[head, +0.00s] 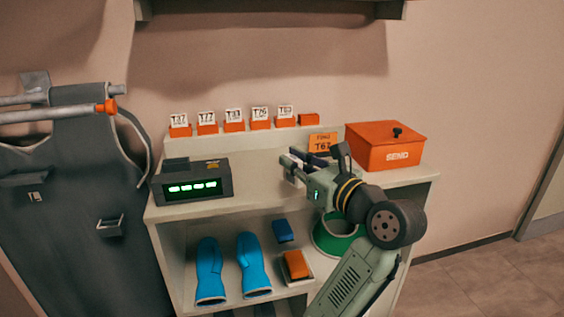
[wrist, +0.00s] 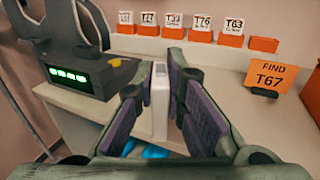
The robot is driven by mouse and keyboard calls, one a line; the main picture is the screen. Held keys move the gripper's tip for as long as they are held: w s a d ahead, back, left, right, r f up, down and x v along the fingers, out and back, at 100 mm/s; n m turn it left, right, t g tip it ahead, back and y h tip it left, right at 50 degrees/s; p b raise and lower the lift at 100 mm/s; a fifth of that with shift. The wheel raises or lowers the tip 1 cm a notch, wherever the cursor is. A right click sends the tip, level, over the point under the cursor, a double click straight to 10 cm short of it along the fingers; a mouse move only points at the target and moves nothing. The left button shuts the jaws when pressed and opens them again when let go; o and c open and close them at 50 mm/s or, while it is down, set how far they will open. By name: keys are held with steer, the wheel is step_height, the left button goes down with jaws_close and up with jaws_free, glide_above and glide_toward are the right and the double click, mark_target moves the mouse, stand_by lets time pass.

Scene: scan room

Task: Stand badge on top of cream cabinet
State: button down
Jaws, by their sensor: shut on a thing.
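My gripper (head: 296,163) is over the top of the cream cabinet (head: 258,186). In the wrist view my gripper (wrist: 160,95) is shut on a thin white badge (wrist: 160,102), held upright between the purple-lined fingers and seen nearly edge-on. Its label cannot be read. I cannot tell whether its lower edge touches the cabinet top. In the head view the badge is mostly hidden by the fingers.
Several orange holders with white tags (head: 234,121) line the back ledge; the rightmost holder (head: 308,119) is empty. A "FIND T67" sign (head: 322,143) and orange box (head: 386,146) stand right. A dark display (head: 193,182) stands left. Blue gloves (head: 210,270) lie below.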

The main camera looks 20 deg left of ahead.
steer(key=w+a, duration=0.1)
steer(key=w, duration=0.1)
steer(key=w+a, duration=0.2)
steer(key=w+a+p, duration=0.1)
steer(key=w+a, duration=0.1)
steer(key=shift+w+a+f, duration=0.1)
steer(key=shift+w+f, duration=0.05)
steer(key=shift+f, duration=0.15)
steer(key=shift+w+a+f, duration=0.15)
steer(key=shift+w+a, duration=0.2)
steer(key=shift+w, duration=0.1)
steer(key=shift+f+p, duration=0.45)
steer(key=shift+f, duration=1.25)
steer(key=shift+f, duration=0.2)
steer(key=c, duration=1.7)
jaws_free()
steer(key=shift+o, duration=0.2)
